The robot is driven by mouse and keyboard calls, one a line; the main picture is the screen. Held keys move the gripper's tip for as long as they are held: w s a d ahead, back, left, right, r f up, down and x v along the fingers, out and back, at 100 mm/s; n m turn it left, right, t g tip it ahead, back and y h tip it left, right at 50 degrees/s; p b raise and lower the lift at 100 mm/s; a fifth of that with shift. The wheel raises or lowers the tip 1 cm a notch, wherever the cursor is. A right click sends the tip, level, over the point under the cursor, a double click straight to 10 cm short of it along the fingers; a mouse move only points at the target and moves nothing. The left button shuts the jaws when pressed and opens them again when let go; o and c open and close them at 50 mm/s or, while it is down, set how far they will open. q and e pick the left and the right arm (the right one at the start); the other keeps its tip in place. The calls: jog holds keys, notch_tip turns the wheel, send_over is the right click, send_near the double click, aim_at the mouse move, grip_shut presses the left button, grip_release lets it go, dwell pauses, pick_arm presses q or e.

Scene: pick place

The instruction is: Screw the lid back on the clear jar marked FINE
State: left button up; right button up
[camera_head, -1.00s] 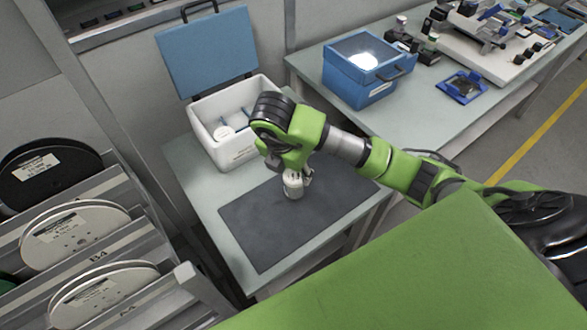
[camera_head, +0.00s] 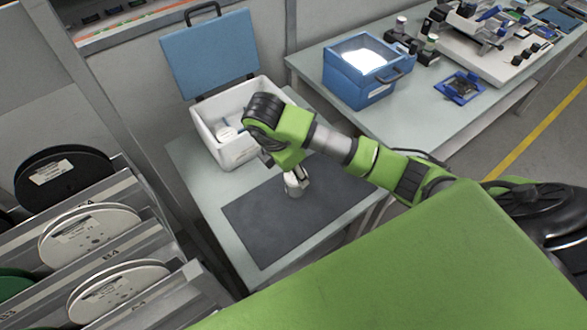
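A small whitish jar (camera_head: 292,190) stands upright on the dark grey mat (camera_head: 258,225). It is too small for me to read any marking. My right gripper (camera_head: 298,178) points down at the top of the jar, with a finger visible at its right side. The wrist and fingers hide the jar's top, so I cannot tell whether a lid is on it or whether the fingers grip it. My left gripper is not in view.
An open white box (camera_head: 236,152) with a raised blue lid (camera_head: 212,55) stands behind the mat and holds pale items. A blue case (camera_head: 362,85) sits on the right bench. Reels (camera_head: 88,235) stand in a rack at the left. The mat's front is clear.

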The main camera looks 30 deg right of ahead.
jog(key=shift+w+r+m+g+p, duration=0.15)
jog(key=shift+m+g+p, duration=0.25)
jog(key=shift+m+p, duration=0.6)
jog(key=shift+m, duration=0.7)
jog(key=o, duration=0.8)
jog(key=shift+c, duration=1.2)
jog(key=shift+r+p, duration=1.05)
jog(key=shift+r, duration=0.05)
